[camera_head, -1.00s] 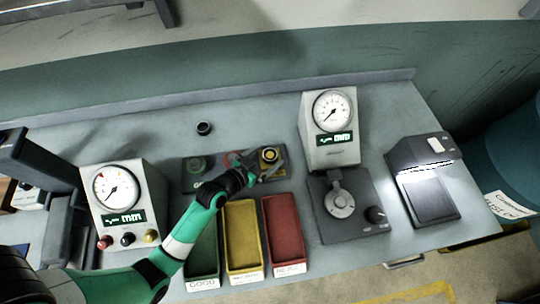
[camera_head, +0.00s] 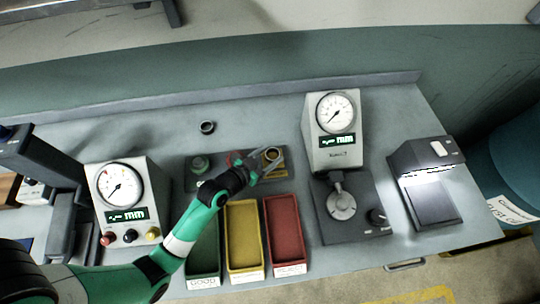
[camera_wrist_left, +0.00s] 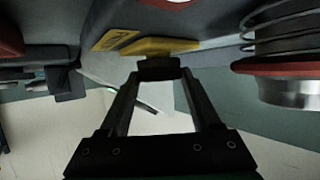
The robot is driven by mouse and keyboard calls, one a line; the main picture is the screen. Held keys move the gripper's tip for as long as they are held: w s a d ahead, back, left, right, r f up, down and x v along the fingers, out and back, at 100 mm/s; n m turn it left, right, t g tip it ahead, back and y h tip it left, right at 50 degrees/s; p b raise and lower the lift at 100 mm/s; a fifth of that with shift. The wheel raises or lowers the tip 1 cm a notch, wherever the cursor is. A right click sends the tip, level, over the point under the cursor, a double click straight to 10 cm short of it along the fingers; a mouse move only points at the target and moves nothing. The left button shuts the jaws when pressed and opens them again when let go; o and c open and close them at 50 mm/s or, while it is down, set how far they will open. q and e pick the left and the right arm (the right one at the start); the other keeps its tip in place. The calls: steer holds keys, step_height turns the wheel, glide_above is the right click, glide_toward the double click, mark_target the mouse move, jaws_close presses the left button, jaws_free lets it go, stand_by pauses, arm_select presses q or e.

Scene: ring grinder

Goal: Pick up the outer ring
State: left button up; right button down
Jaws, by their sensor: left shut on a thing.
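My left gripper (camera_head: 266,161) is at the yellow station at the right end of the dark fixture block. In the left wrist view, my left gripper's fingers (camera_wrist_left: 158,72) close on a dark piece (camera_wrist_left: 159,67) in front of a yellow pad. The fingers and the small scale hide much of the ring. Another dark ring (camera_head: 207,127) lies alone on the table behind the block. My right gripper is not in view.
The fixture block (camera_head: 196,182) also has a green station (camera_head: 199,164). Green (camera_head: 204,255), yellow (camera_head: 243,235) and red (camera_head: 284,230) trays stand in front. Dial gauges stand left (camera_head: 122,190) and right (camera_head: 335,130). The table behind the block is mostly clear.

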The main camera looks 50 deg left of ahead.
arm_select(q)
steer(key=r, duration=0.1)
steer(key=r+p, duration=0.1)
steer(key=r, duration=0.1)
steer(key=shift+d+r, duration=0.25)
steer(key=shift+d, duration=0.05)
steer(key=d+r+p, duration=0.3)
steer(key=d+r, duration=0.5)
steer(key=d, duration=0.5)
steer(key=shift+s+d+r, duration=0.15)
steer(key=shift+d+r, duration=0.05)
steer(key=shift+r, duration=0.15)
